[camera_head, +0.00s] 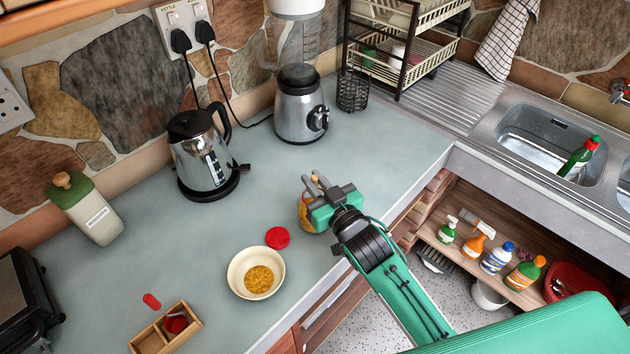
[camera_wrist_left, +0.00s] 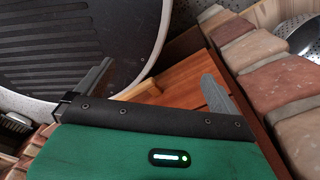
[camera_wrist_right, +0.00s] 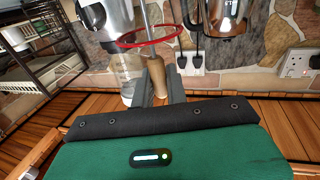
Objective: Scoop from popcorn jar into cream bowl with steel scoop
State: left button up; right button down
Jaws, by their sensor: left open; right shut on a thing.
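My right gripper (camera_head: 320,190) is shut on the wooden handle of the steel scoop (camera_wrist_right: 157,77). The scoop's steel shaft runs away from the handle past a thin red ring (camera_wrist_right: 160,37), and its head cannot be made out. The popcorn jar (camera_head: 305,214), with yellow contents, stands on the counter, mostly hidden by my right gripper above it. Whether the scoop head is inside the jar is unclear. The cream bowl (camera_head: 236,274) stands at the counter's front, with a yellow heap inside. My left gripper (camera_wrist_left: 155,92) is open and empty, away from these things.
A red lid (camera_head: 277,238) lies between bowl and jar. A wooden divided box (camera_head: 148,342) holds a red item at the front left. A kettle (camera_head: 203,155), a blender (camera_head: 300,105) and a green-lidded canister (camera_head: 92,215) stand behind. The counter between kettle and bowl is clear.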

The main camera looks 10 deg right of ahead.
notch_tip(320, 180, up, 14)
jog(key=p, duration=1.3)
dwell(0.6)
